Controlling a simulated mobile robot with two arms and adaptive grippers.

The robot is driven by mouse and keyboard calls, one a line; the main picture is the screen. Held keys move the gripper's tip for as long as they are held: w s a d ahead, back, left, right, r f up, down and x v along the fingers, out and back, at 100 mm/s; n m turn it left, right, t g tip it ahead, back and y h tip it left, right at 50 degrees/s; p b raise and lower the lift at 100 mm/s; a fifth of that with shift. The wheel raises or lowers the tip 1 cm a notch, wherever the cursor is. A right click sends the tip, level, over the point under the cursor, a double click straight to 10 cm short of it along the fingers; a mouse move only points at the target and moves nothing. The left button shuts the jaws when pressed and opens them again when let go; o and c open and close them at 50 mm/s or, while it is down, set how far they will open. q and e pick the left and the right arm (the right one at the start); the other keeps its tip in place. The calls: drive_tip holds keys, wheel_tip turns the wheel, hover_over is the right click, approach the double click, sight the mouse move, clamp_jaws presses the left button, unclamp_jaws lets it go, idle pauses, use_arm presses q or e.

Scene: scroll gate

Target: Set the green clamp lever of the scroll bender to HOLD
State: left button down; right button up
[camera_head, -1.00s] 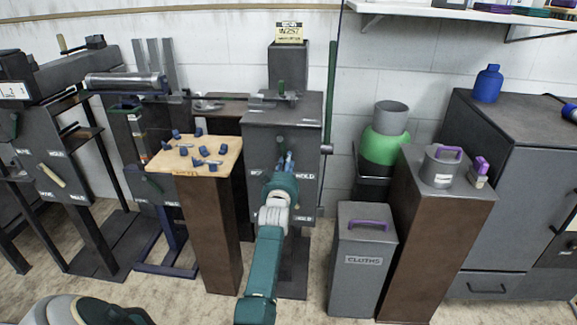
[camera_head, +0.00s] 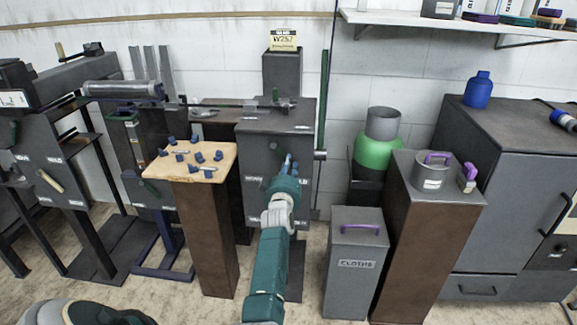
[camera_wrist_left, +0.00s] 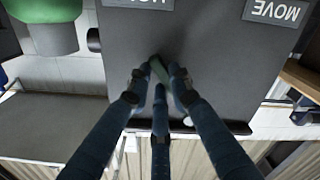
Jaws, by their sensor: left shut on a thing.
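The scroll bender is a dark grey cabinet (camera_head: 255,200) against the wall, with labels on its front plate. My left gripper (camera_head: 289,165) is at the right part of this plate. The gripper and arm hide part of the plate in the head view, and no HOLD label can be read there now. My right gripper is not in view.
A wooden-topped stand (camera_head: 215,170) with several blue pieces is left of the bender. A grey CLOTHS bin (camera_head: 355,290) and a brown pedestal (camera_head: 430,240) with a grey pot (camera_head: 432,173) are to the right. A tall green bar (camera_head: 322,100) rises beside the bender.

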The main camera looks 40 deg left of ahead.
use_arm(q)
drive_tip(key=c, duration=1.5)
unclamp_jaws()
drive_tip(key=shift+w, duration=0.1)
drive_tip(key=shift+c, duration=0.2)
drive_tip(key=shift+d, duration=0.1)
drive_tip(key=v, duration=0.7)
drive_tip(key=shift+s, duration=0.25)
drive_tip(key=shift+d, duration=0.1)
